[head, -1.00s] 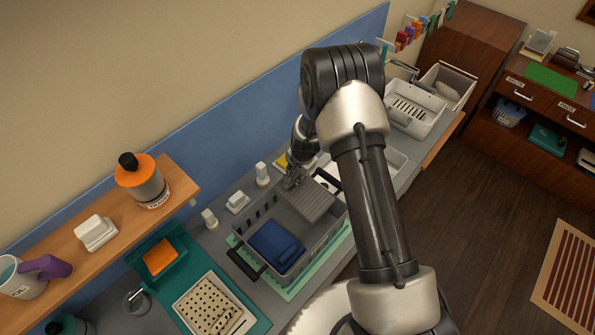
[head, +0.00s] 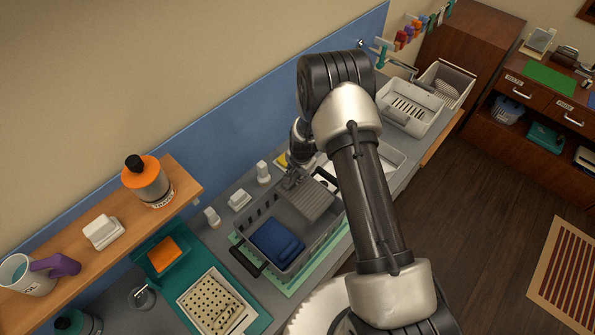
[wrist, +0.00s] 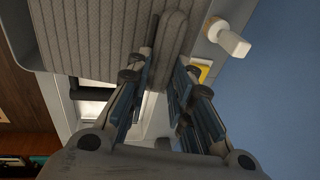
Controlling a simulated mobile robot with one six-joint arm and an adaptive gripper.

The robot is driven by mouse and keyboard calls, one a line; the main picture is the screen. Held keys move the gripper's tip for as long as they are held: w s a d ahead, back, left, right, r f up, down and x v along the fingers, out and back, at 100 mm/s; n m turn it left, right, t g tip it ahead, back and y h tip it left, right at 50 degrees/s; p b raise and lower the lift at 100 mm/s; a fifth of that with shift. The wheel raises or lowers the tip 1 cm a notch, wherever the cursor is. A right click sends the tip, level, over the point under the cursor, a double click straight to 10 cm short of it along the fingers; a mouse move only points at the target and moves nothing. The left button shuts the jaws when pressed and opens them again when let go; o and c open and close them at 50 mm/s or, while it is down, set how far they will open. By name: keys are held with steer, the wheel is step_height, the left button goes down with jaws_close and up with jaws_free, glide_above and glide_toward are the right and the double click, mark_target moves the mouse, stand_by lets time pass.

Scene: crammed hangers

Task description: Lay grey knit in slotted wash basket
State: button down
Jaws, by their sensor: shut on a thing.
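The slotted wash basket (head: 247,258) is dark grey and stands on a pale green mat on the counter. A folded blue cloth (head: 276,241) lies in its near left part. The grey knit (head: 308,199) is a ribbed, folded piece over the basket's right part, beside the blue cloth. I cannot tell whether it rests on the basket floor. My gripper (head: 291,180) is at the knit's back left edge, near the basket's back wall. In the wrist view my gripper (wrist: 166,66) is shut on a fold of the ribbed grey knit (wrist: 90,40).
White bottles and blocks (head: 263,172) stand between the basket and the blue wall panel. A wooden shelf (head: 75,260) at left holds an orange-topped bottle (head: 148,180) and a mug. A white basin (head: 408,108) is beyond my arm.

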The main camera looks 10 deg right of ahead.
steer(key=shift+a+g+p, duration=0.2)
steer(key=shift+g+p, duration=0.1)
steer(key=shift+p, duration=0.05)
steer(key=shift+w+f+g+h, duration=0.15)
steer(key=shift+f+g+h, duration=0.15)
steer(key=shift+f+h, duration=0.1)
steer(key=shift+b, duration=0.35)
steer(key=shift+g+h+b, duration=0.3)
steer(key=shift+g+b, duration=0.1)
steer(key=shift+b, duration=0.9)
steer(key=shift+f, duration=0.2)
steer(key=shift+f+b, duration=7.2)
steer(key=shift+f, duration=0.1)
steer(key=c, duration=1.3)
jaws_free()
steer(key=shift+r, duration=0.1)
steer(key=shift+c, duration=0.2)
